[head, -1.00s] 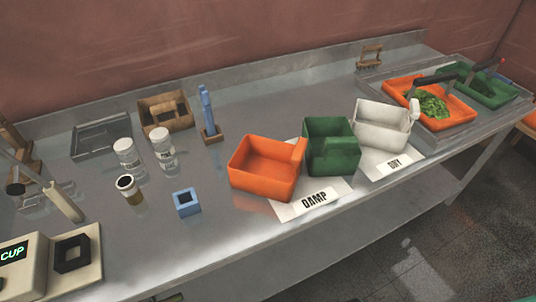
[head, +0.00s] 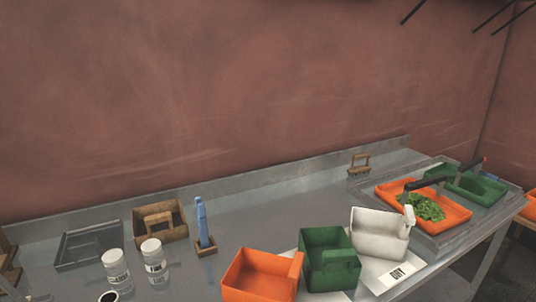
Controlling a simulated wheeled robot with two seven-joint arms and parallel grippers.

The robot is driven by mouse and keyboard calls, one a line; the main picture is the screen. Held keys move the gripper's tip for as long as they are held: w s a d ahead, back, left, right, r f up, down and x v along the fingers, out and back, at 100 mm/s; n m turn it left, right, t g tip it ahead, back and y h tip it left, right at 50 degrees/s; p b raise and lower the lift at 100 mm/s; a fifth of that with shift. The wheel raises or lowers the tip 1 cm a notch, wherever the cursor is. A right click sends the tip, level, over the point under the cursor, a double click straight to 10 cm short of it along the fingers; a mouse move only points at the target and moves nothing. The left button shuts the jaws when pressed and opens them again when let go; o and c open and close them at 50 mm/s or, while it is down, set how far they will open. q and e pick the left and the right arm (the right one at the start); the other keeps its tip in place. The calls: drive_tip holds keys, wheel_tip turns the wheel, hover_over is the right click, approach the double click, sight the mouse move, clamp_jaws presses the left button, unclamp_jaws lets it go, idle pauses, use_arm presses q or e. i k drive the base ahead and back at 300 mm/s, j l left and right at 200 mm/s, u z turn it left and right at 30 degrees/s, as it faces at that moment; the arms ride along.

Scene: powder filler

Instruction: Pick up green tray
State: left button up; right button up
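A shallow green tray (head: 488,193) lies at the far right of the steel table, behind an orange tray (head: 457,213) that holds green leaves (head: 428,207). A dark bar sits across the green tray's upper side and partly hides it. A deeper green bin (head: 331,277) stands upright at the front middle, between an orange bin (head: 258,277) and a white bin (head: 378,236). Neither of my grippers shows in the head view.
A wooden caddy (head: 175,233), a clear shallow tray (head: 88,248) and two white jars (head: 154,260) stand at the left. A blue tool (head: 201,220) stands upright on a wooden base.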

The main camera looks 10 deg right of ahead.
sight(485, 192)
drive_tip(key=z, duration=1.6)
drive_tip(key=i+l, duration=0.5)
drive_tip(key=i+l+u, duration=0.1)
drive_tip(key=i+l, duration=0.4)
drive_tip(key=l, duration=0.15)
